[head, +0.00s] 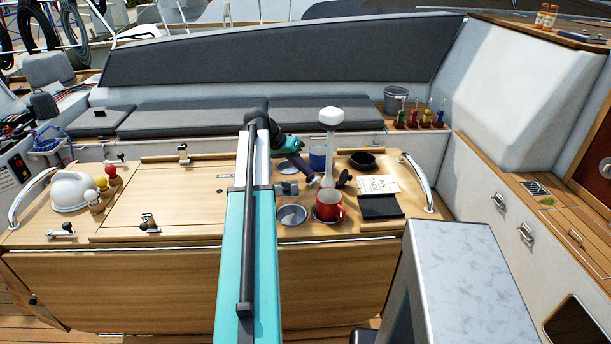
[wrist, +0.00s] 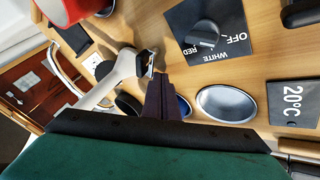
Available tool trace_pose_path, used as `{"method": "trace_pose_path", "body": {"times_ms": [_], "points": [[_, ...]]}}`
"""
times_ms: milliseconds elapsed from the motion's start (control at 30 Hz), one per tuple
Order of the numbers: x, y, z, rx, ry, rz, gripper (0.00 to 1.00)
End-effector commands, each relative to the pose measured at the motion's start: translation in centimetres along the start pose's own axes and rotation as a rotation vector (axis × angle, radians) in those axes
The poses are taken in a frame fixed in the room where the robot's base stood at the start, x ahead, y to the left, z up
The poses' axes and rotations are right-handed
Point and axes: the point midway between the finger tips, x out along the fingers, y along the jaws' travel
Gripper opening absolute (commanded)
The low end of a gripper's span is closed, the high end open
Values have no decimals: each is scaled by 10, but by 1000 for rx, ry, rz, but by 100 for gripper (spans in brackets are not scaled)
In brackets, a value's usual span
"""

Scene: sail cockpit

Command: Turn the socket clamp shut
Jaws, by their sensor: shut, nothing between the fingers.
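The white post (head: 329,150) with a round cap stands upright on the worktop; it also shows in the wrist view (wrist: 122,72), with a small metal piece at its foot. A dark shape (wrist: 104,68) beside the post in the wrist view may be the same part. I cannot tell the clamp's turn position. My gripper (head: 312,178) is shut and empty, its purple fingers (wrist: 159,80) close to the post's foot, on its left in the head view.
A red mug (head: 329,206) stands in front of the post and a blue mug (head: 318,157) behind. Metal dishes (head: 292,215) lie to the left. A switch plate (wrist: 237,32) marked OFF, WHITE and RED is near my fingers. A black pad (head: 381,206) lies to the right.

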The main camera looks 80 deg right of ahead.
Motion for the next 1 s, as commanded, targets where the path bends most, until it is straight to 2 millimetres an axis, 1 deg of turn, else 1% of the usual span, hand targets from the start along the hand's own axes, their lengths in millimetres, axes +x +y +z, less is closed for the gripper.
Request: {"method": "trace_pose_path", "body": {"times_ms": [100, 400, 1000], "points": [[6, 5, -4, 6, -2, 3, 0], [12, 13, -10, 10, -5, 5, 0], [14, 16, -11, 11, -6, 6, 0]]}}
